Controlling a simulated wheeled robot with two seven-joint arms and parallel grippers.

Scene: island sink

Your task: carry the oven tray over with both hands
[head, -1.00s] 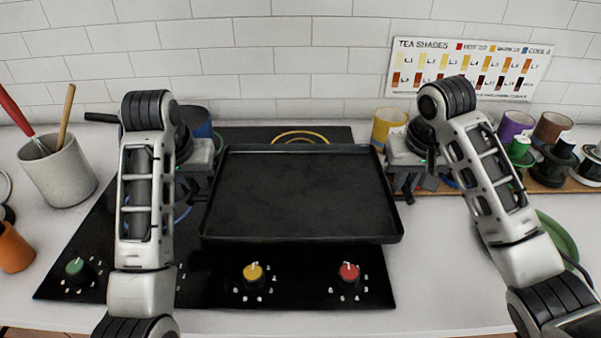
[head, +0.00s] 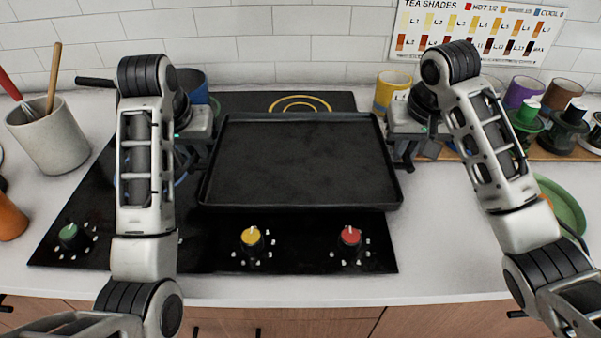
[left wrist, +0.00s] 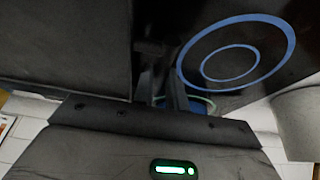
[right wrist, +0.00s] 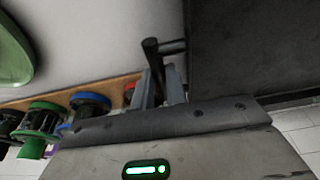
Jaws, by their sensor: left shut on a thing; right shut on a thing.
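The black oven tray (head: 300,160) is level in the head view, over the black cooktop (head: 215,258) and its right side over the white counter. My left gripper (head: 203,160) is shut on the tray's left side; the left wrist view shows the tray (left wrist: 65,45) beside the fingers (left wrist: 172,95). My right gripper (head: 405,158) is shut on the tray's right side; the right wrist view shows a dark handle bar (right wrist: 152,58) at its fingers and the tray (right wrist: 250,50) to the right. The exact finger contacts are partly hidden by the gripper bodies.
Yellow (head: 252,238), red (head: 351,237) and green (head: 70,234) knobs sit along the cooktop's front. A blue pot (head: 193,86) stands behind the left gripper. A yellow cup (head: 390,92), several cups and spools stand at right. A utensil crock (head: 55,138) stands at left.

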